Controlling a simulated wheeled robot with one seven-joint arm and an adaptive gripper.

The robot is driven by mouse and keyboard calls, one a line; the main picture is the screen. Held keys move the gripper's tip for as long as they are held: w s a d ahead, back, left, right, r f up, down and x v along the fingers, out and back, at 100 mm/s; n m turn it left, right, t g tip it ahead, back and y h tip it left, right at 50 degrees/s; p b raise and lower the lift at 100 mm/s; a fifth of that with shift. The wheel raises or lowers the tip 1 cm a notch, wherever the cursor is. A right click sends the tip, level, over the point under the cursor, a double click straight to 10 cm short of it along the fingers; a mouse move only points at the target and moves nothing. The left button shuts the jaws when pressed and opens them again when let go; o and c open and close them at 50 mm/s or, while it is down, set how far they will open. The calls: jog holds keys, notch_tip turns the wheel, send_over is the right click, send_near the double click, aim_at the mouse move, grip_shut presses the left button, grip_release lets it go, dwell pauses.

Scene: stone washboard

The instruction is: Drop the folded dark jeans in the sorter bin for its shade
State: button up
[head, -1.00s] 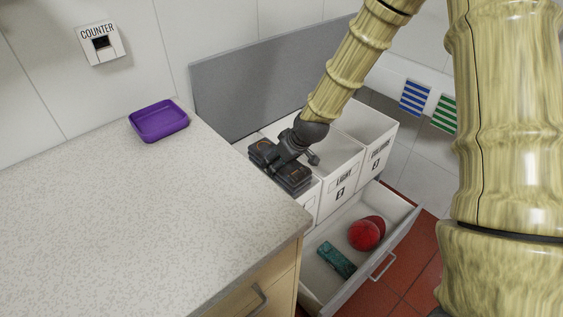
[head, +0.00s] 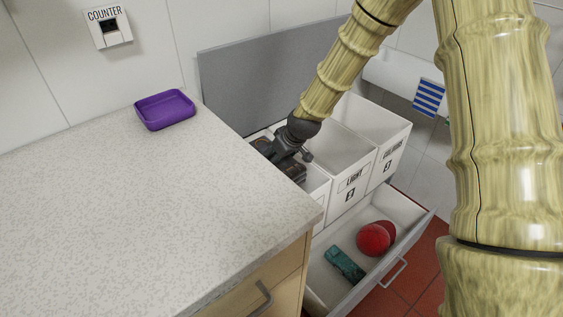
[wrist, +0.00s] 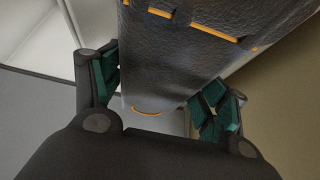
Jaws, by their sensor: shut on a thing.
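My gripper (head: 281,156) points down and is shut on the folded dark jeans (head: 293,172). In the wrist view the jeans (wrist: 185,60) are dark cloth with orange stitching, between my teal finger pads. In the head view the jeans are sunk partly below the rim of the leftmost white bin (head: 318,189), beside the counter's edge. That bin's label is hidden. The middle bin (head: 350,182) reads LIGHT and the right bin (head: 389,158) reads COLOURS; both look empty as far as I see in. I cannot tell whether the jeans touch the leftmost bin.
The speckled counter (head: 140,220) lies left of the bins, with a purple tray (head: 165,109) at its back. A grey panel (head: 265,85) stands behind the bins. An open drawer (head: 335,285) in front holds a red round thing (head: 373,240) and a teal item (head: 345,264).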

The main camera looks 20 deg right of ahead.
aim_at(285, 162)
jog(key=shift+w+a+f+b, duration=0.1)
jog(key=shift+w+a+b, duration=0.1)
jog(key=shift+w, duration=0.4)
jog(key=shift+w+a+f+b, duration=0.1)
jog(key=shift+w+a, duration=0.05)
jog(key=shift+w, duration=0.4)
jog(key=shift+f, duration=0.2)
notch_tip(285, 162, down, 10)
jog(key=b, duration=0.3)
jog(key=shift+r+b, duration=0.25)
jog(key=shift+b, duration=0.1)
jog(key=o, duration=2.1)
jog(key=shift+o, duration=0.2)
jog(key=shift+v, duration=5.95)
